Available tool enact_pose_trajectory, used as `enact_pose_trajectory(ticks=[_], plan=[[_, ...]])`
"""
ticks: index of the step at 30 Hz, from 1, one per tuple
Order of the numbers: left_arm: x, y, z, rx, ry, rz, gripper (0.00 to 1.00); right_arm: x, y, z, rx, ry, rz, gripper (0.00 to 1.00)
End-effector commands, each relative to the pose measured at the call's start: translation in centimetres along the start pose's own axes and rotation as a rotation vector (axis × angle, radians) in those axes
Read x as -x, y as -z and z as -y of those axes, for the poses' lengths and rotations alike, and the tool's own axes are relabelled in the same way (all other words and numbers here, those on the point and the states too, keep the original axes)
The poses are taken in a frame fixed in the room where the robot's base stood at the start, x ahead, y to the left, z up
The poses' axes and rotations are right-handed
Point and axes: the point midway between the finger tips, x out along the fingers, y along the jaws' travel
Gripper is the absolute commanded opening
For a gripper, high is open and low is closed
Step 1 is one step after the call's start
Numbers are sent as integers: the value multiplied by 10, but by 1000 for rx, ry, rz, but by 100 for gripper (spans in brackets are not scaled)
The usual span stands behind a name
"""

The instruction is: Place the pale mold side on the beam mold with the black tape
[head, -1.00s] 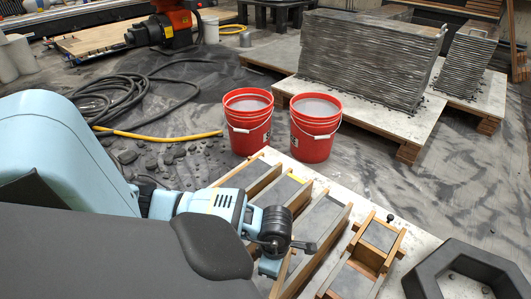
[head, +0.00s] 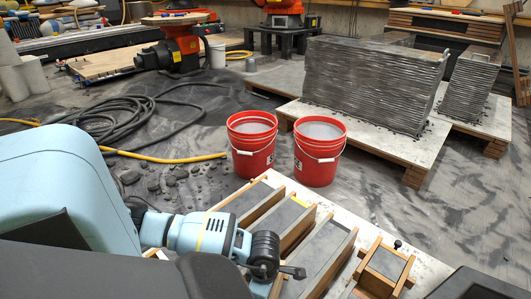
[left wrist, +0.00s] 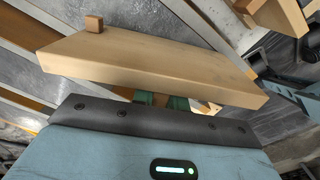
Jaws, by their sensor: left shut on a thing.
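The pale mold side (left wrist: 150,62) is a light wooden board with a small wooden block on its far left edge in the left wrist view. My left gripper (left wrist: 162,100) is shut on it; its green fingers show just below the board's near edge. The board is held over or close to grey-filled molds; I cannot tell whether it touches them. In the head view several beam molds (head: 285,221) with wooden sides and grey fill lie side by side on a pale board. One has a yellow mark at its far end. I cannot make out black tape. My right gripper is not seen.
Two red buckets (head: 251,145) (head: 319,152) stand just behind the molds. A small wooden box mold (head: 387,265) lies to the right, beside a dark form (head: 470,284). Layered concrete walls (head: 365,84) stand on a pallet behind. Hoses (head: 130,115) lie on the floor.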

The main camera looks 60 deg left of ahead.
Motion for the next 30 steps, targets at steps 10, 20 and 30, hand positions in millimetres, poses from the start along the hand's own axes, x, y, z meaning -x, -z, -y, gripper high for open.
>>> enact_pose_trajectory(ticks=[10,20,30], plan=[[-2,0,0,0,-1,0,31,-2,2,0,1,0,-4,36],[-1,0,0,0,-1,0,36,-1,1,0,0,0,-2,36],[47,-1,-2,-1,-5,3,36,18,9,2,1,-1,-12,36]])
